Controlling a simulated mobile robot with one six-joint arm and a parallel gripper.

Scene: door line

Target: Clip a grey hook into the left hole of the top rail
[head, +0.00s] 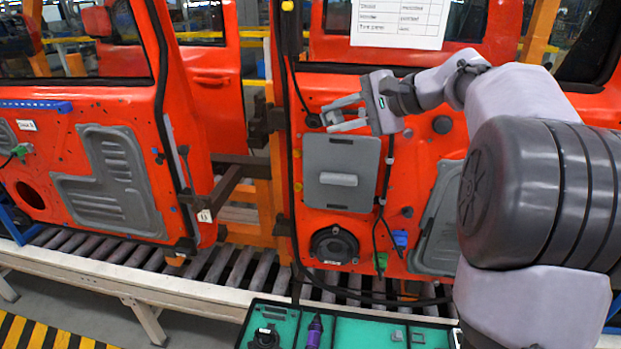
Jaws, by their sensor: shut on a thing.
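My gripper (326,116) reaches in from the right in front of the red door, near the upper left corner of its grey panel. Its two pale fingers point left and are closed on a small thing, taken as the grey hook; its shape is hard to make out. A small dark round spot (314,121) shows just beyond the fingertips; I cannot tell whether they touch it. The top rail (440,90) is the red band above the grey panel, partly covered by my arm. I cannot make out its left hole.
A teal tray (345,333) below holds small grey parts (397,335), a purple-handled tool (314,331) and a black part (267,337). A grey panel (341,160), a speaker (334,244) and loose cables are on the door. Another red door (90,150) stands left, beyond a gap.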

